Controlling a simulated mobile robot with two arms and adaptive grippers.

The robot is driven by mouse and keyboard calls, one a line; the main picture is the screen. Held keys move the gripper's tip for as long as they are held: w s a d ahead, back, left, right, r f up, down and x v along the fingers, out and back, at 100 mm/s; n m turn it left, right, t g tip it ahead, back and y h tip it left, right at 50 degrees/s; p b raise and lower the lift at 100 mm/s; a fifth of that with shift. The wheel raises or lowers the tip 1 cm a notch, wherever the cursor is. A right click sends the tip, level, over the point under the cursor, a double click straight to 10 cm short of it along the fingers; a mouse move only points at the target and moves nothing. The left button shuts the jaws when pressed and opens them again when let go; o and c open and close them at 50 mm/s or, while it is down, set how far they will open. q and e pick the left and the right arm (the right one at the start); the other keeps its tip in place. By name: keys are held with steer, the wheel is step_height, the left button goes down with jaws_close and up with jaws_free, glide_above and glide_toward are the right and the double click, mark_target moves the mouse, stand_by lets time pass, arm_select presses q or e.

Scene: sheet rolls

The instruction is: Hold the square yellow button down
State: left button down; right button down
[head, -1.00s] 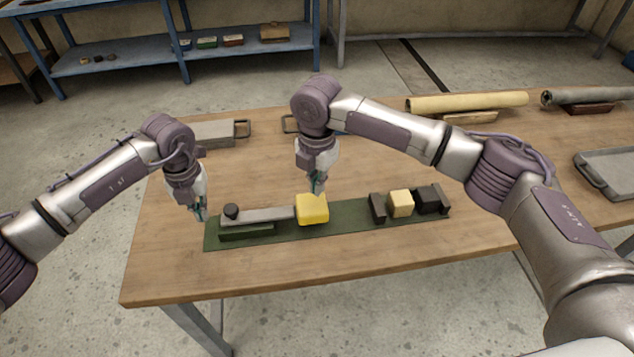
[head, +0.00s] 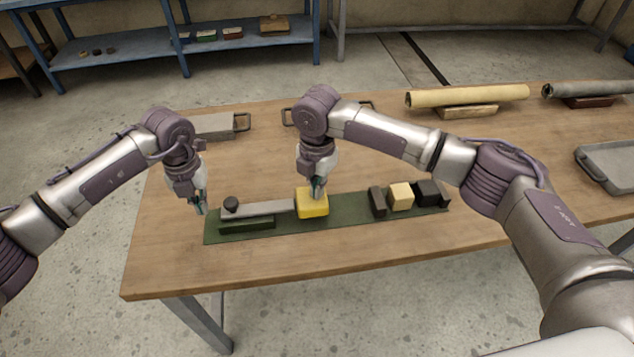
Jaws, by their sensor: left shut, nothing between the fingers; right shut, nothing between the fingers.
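The square yellow button (head: 312,208) sits on a dark green base (head: 347,215) on the wooden table, at the right end of a grey bar (head: 265,209). My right gripper (head: 318,196) is shut and points down, its fingertips at the top of the button. They look to be touching it, though the exact contact is hard to see.
On the base's right part stand a dark block (head: 377,201), a cream block (head: 401,197) and a black block (head: 428,193). A cream roll (head: 467,96) and a grey roll (head: 590,90) lie at the back. A grey tray (head: 608,167) is at the right. The front table strip is clear.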

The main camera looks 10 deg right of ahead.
steer(key=shift+s+f, duration=0.1)
steer(key=shift+f, duration=1.85)
steer(key=shift+s, duration=0.1)
arm_select(q)
steer(key=shift+d, duration=0.1)
